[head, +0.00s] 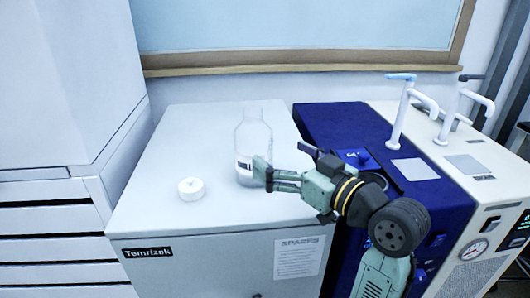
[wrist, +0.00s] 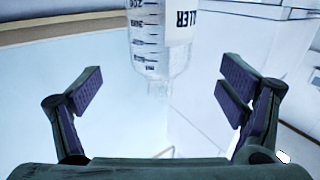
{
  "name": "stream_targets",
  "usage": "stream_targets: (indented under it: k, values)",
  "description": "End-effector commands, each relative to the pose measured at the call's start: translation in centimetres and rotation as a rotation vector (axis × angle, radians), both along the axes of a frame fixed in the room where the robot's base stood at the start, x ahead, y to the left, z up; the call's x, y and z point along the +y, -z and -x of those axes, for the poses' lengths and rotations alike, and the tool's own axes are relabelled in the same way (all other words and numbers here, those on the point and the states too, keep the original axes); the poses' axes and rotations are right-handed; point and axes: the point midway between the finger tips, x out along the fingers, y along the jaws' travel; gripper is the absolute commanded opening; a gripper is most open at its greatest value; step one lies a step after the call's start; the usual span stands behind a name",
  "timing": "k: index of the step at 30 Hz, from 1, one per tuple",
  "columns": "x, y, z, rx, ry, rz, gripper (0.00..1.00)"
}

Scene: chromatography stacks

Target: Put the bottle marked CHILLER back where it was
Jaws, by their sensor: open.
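The clear bottle (head: 251,135) stands upright on the white cabinet top (head: 165,150) in the head view. In the wrist view the bottle (wrist: 150,40) shows at the top centre, with scale marks and a white label (wrist: 183,20) reading "LLER"; the rest of the word is cut off. My gripper (head: 267,176) is beside the lower right part of the bottle in the head view. In the wrist view my gripper (wrist: 163,92) has its two fingers wide apart, and the bottle lies in line with the gap, ahead of them. No finger visibly grips it.
A round white cap-like piece (head: 191,188) lies left of the bottle. A blue unit (head: 345,125) and a cream unit (head: 460,150) with upright white handles (head: 400,110) stand to the right. The cabinet top behind and left of the bottle is clear.

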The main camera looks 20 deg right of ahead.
Motion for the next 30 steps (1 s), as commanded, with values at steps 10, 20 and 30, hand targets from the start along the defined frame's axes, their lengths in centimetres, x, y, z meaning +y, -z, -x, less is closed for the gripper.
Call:
stream_targets:
  k: [10,20,30]
  values:
    - [-0.8,0.0,2.7,-0.001,-0.001,0.002,0.89]
    - [-0.8,-0.1,2.7,0.0,-0.001,0.001,0.89]
    - [-0.8,-0.1,2.7,0.0,-0.001,0.001,0.89]
